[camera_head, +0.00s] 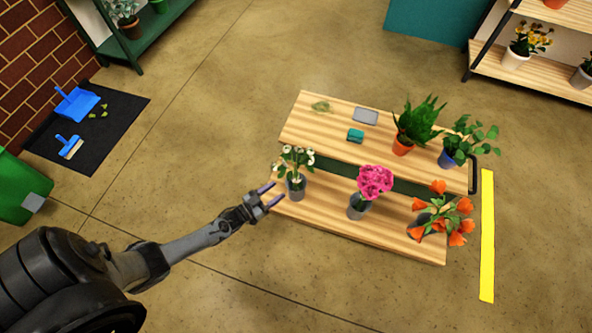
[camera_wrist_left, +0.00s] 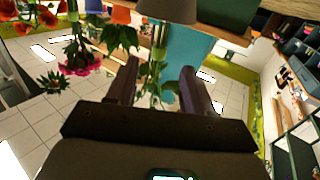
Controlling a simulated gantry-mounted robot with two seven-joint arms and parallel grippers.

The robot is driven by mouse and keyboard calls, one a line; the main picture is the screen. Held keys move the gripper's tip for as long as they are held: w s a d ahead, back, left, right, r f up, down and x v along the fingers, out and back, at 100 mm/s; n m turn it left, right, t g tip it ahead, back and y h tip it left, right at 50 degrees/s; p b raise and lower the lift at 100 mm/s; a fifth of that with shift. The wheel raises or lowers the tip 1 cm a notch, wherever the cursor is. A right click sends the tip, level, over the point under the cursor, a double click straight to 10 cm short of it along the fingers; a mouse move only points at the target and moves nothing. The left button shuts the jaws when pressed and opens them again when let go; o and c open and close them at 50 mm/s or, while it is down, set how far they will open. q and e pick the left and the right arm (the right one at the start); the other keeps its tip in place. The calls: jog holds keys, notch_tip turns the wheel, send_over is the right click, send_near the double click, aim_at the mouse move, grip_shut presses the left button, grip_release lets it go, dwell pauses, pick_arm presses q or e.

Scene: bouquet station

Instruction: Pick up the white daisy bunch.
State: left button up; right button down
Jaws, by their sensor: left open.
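The white daisy bunch (camera_head: 294,158) stands in a grey vase (camera_head: 296,186) at the left end of the wooden bench, with small white blooms and green leaves. My left gripper (camera_head: 271,194) is open just left of that vase, its fingers pointing towards it. In the left wrist view, the two fingers (camera_wrist_left: 160,68) are apart. Green stems and leaves (camera_wrist_left: 157,54) show in the gap between them, below a grey-brown vase (camera_wrist_left: 167,10) at the top edge. I cannot tell whether the fingers touch the stems. My right gripper is not in view.
Pink flowers (camera_head: 375,181) in a grey vase and orange flowers (camera_head: 456,215) stand further right on the bench (camera_head: 325,217). Two potted green plants (camera_head: 418,120), a teal item (camera_head: 355,135) and a grey tray (camera_head: 366,116) are on its back part.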

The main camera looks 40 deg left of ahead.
aim_at(294, 182)
pick_arm(q)
jog(key=w+b, duration=0.1)
jog(key=w, duration=0.2)
jog(key=w+d+b, duration=0.1)
jog(key=w+b, duration=0.1)
jog(key=w, duration=0.1)
jog(key=w+b, duration=0.1)
jog(key=w, duration=0.2)
jog(key=shift+w+d+f+b, duration=0.15)
jog(key=shift+d+f+b, duration=0.1)
jog(key=shift+d+b, duration=0.15)
jog(key=shift+w+r, duration=0.15)
jog(key=shift+w, duration=0.5)
jog(key=shift+s, duration=0.1)
jog(key=shift+c, duration=0.2)
jog(key=shift+d, duration=0.1)
jog(key=shift+c, duration=1.1)
grip_shut()
